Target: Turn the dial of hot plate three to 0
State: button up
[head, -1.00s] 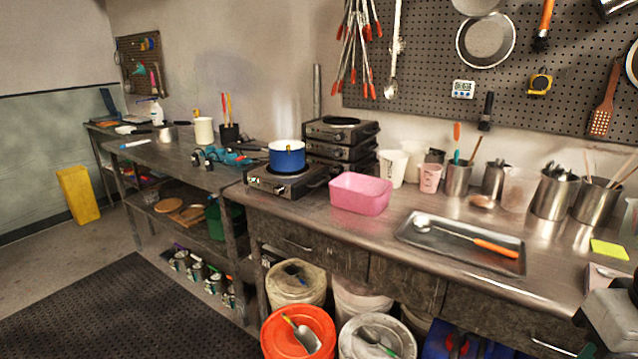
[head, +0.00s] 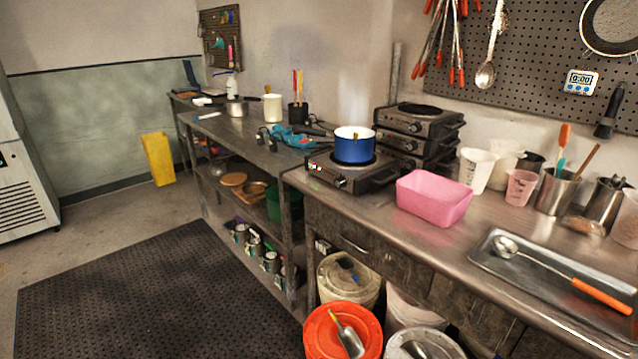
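A single hot plate (head: 372,181) stands at the left end of the steel counter, with a blue pot (head: 354,148) on it. A dial (head: 341,182) shows on its front; its setting is too small to read. Behind it is a stack of several more hot plates (head: 436,124), with a knob (head: 414,127) on the top one's front. The blue pot and front hot plate partly hide the lower ones. I cannot read a number on any hot plate, so I cannot tell which is three. My gripper is not in view.
A pink tub (head: 435,198) stands right of the front hot plate. A metal tray (head: 480,250) with an orange-handled ladle lies further right. Buckets (head: 345,280) stand under the counter. Open floor with a black mat (head: 150,290) lies at the left.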

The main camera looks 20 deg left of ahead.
aim_at(340, 182)
jog(key=u, duration=0.75)
jog(key=i, duration=1.1)
jog(key=u, duration=0.3)
